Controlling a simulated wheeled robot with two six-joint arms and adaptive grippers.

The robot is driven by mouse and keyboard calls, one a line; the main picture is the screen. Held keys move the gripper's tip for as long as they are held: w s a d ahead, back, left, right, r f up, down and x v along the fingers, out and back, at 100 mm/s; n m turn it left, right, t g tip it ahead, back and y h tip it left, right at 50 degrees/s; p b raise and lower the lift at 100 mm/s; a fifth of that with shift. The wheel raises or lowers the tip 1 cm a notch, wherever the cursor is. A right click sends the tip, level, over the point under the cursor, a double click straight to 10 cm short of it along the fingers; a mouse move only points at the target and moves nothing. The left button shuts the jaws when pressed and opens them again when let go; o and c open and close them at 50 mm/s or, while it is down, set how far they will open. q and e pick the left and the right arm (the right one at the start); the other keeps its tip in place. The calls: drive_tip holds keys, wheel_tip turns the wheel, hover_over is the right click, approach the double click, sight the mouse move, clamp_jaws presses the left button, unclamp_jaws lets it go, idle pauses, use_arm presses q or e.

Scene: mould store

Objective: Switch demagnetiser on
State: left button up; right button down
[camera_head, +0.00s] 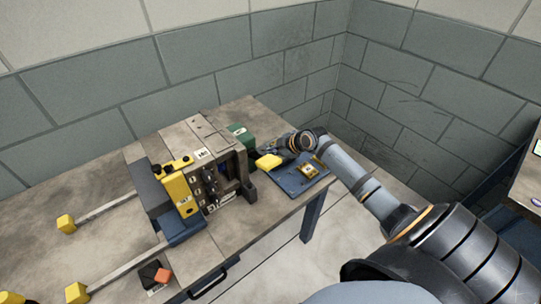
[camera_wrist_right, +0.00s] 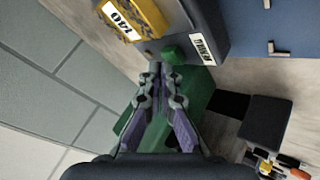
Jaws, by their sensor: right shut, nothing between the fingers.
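A dark box with a yellow top (camera_wrist_right: 137,20) and a white label, probably the demagnetiser, stands at the top of the right wrist view. A green button (camera_wrist_right: 173,54) sits on its near face beside a second label, too small to read. In the head view its yellow top (camera_head: 268,161) shows on the bench, beside a blue tray. My right gripper (camera_wrist_right: 160,72) is shut and empty, its fingertips very close to the green button; I cannot tell whether they touch. In the head view my right gripper (camera_head: 287,143) is small and partly hidden by its own wrist. My left gripper is out of view.
A green block (camera_wrist_right: 195,98) lies under my right fingers; it also shows in the head view (camera_head: 242,135). The blue tray (camera_head: 294,186) holds a brass-coloured part (camera_head: 310,170). A machine with a yellow plate (camera_head: 180,192) stands on the bench. Brick walls close off the back.

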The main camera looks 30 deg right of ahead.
drive_tip(key=shift+f, duration=0.45)
drive_tip(key=shift+r, duration=0.45)
wheel_tip(320, 180, up, 6)
drive_tip(key=p, duration=0.5)
drive_tip(key=shift+r+p, duration=0.1)
drive_tip(key=shift+p, duration=0.2)
